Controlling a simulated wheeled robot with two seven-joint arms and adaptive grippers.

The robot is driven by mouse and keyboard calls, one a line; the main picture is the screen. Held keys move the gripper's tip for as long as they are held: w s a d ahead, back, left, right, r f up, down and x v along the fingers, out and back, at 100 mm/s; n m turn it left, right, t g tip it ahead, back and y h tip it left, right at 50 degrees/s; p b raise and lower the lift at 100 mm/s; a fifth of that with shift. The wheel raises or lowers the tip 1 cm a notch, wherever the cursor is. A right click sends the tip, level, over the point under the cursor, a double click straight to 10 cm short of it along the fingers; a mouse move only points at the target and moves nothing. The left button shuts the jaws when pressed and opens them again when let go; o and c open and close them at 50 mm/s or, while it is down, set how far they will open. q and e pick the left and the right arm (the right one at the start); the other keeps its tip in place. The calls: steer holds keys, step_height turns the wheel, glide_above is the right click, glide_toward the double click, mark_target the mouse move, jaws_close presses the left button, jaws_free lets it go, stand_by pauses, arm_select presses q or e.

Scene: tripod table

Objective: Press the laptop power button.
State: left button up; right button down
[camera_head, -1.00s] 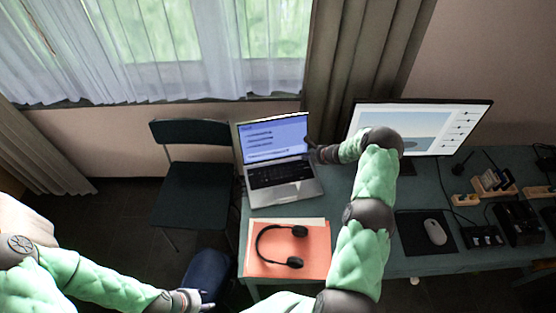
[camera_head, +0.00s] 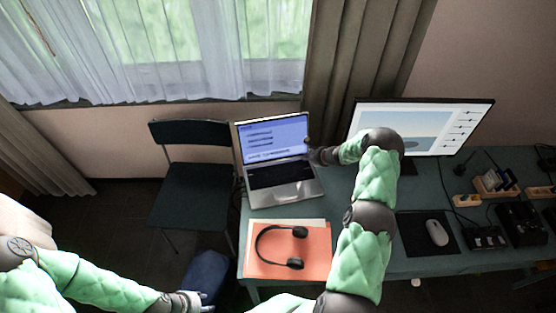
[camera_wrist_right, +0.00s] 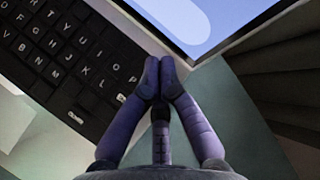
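The open silver laptop (camera_head: 283,196) stands at the left end of the table, its screen (camera_head: 273,139) lit blue with lines of text. Its black keyboard (camera_wrist_right: 62,62) fills the left of the right wrist view, where the lit screen (camera_wrist_right: 184,18) shows at the top. The power button cannot be made out. My right gripper (camera_head: 316,156) is at the laptop's right side by the hinge. In the right wrist view its fingertips (camera_wrist_right: 160,74) are together and empty, over the keyboard's right corner; contact cannot be told. My left gripper (camera_head: 196,301) hangs low at the left, away from the table.
Black headphones (camera_head: 260,243) lie on an orange folder (camera_head: 315,262) in front of the laptop. A monitor (camera_head: 425,128) stands right of my right forearm. A mouse (camera_head: 436,232) on a dark mat and power strips lie further right. A dark chair (camera_head: 188,190) stands left of the table.

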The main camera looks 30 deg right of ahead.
steer(key=shift+f, duration=0.1)
steer(key=shift+r, duration=0.7)
steer(key=shift+r, duration=0.1)
step_height(320, 180, up, 6)
steer(key=p, duration=0.2)
steer(key=shift+p, duration=0.3)
stand_by(0.4)
stand_by(1.1)
